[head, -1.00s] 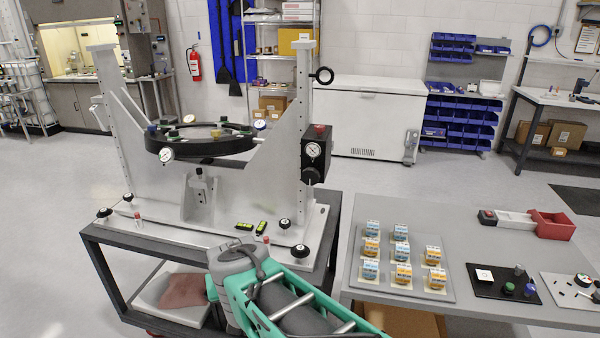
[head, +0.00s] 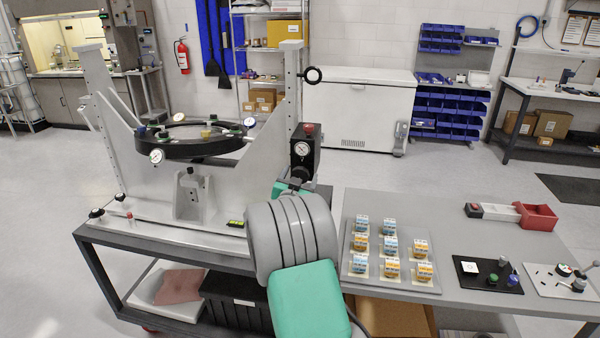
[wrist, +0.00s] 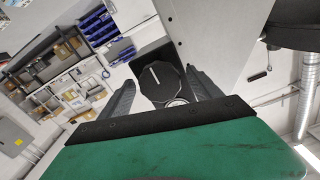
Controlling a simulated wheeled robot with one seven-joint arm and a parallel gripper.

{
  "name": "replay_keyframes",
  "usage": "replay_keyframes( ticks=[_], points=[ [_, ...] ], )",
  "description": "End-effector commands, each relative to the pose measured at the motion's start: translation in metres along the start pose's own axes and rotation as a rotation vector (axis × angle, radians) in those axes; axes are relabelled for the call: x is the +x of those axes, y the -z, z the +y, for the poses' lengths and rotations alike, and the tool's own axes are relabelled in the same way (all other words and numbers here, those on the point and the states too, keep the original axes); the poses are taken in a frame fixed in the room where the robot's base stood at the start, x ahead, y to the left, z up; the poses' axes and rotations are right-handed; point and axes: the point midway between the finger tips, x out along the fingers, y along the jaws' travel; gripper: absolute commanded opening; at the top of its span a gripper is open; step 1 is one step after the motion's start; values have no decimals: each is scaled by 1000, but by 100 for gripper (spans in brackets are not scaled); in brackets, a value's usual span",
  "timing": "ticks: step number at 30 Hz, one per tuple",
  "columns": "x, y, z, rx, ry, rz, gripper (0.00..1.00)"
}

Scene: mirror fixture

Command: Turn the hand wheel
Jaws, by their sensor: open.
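The hand wheel (wrist: 158,82) is a black, lobed knob with a white line on its face. In the wrist view it sits on a black box between my fingers. In the head view the hand wheel (head: 302,173) shows below the round gauge on the black box (head: 304,138), fixed to the fixture's right post. My gripper (wrist: 160,76) is open, with one grey finger on each side of the wheel. I cannot tell whether either finger touches it. In the head view my arm hides most of my gripper.
The white fixture (head: 157,208) carries a black ring (head: 185,148) with gauges and coloured knobs. The table at right holds a tray of small boxes (head: 375,250), a black panel (head: 470,280) and a red bin (head: 537,217).

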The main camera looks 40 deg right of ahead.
Motion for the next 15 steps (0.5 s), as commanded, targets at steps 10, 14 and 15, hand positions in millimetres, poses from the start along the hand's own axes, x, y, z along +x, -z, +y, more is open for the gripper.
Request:
replay_keyframes(
  ticks=[10, 14, 15],
  points=[
    [2, 0, 0, 0, 1, 0, 65],
    [2, 0, 0, 0, 1, 0, 54],
    [2, 0, 0, 0, 1, 0, 51]
  ],
)
